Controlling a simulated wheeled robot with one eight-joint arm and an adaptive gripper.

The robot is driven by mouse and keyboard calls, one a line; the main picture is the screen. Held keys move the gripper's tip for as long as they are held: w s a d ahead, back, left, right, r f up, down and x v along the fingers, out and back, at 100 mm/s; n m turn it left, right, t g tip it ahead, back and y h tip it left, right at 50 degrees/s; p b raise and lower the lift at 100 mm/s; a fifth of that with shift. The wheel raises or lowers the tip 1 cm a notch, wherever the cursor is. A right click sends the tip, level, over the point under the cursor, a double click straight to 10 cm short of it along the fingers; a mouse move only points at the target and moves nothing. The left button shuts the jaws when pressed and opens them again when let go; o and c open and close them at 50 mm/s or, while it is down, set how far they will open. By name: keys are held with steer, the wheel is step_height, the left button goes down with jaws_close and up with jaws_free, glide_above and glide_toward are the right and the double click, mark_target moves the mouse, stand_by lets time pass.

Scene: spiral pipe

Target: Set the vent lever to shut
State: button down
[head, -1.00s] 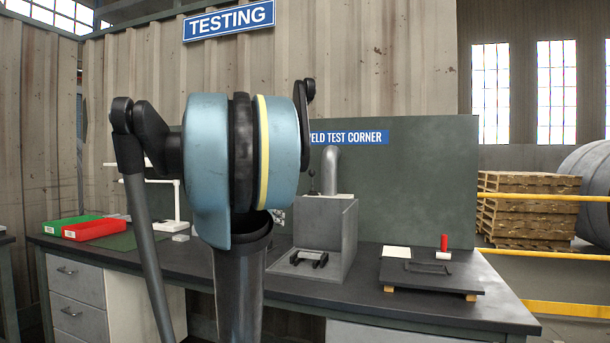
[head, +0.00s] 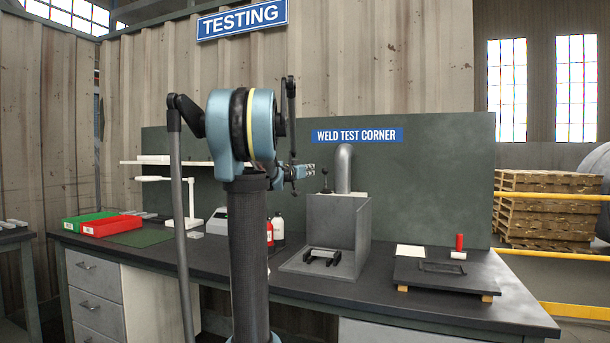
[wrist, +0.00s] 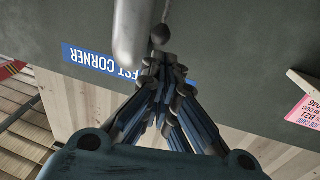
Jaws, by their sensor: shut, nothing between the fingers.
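The vent lever (head: 324,178) is a thin dark rod with a black ball knob, standing upright at the top of the grey fume box (head: 352,232), just left of its pipe. In the wrist view the lever's knob (wrist: 160,35) shows directly past my fingertips. My gripper (head: 309,171) is to the left of the lever in the head view, at about knob height. In the wrist view my gripper (wrist: 163,66) has its fingers together with nothing between them. I cannot tell whether the tips touch the knob.
The grey bent pipe (head: 344,168) rises close beside the lever, and it also shows in the wrist view (wrist: 131,35). Red-and-white bottles (head: 278,229) stand left of the box. A black plate (head: 447,269) with a red-handled tool lies at right. The green board (head: 440,180) is behind.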

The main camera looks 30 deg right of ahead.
steer(key=x, duration=0.9)
steer(key=shift+w+r, duration=0.1)
steer(key=shift+w, duration=0.15)
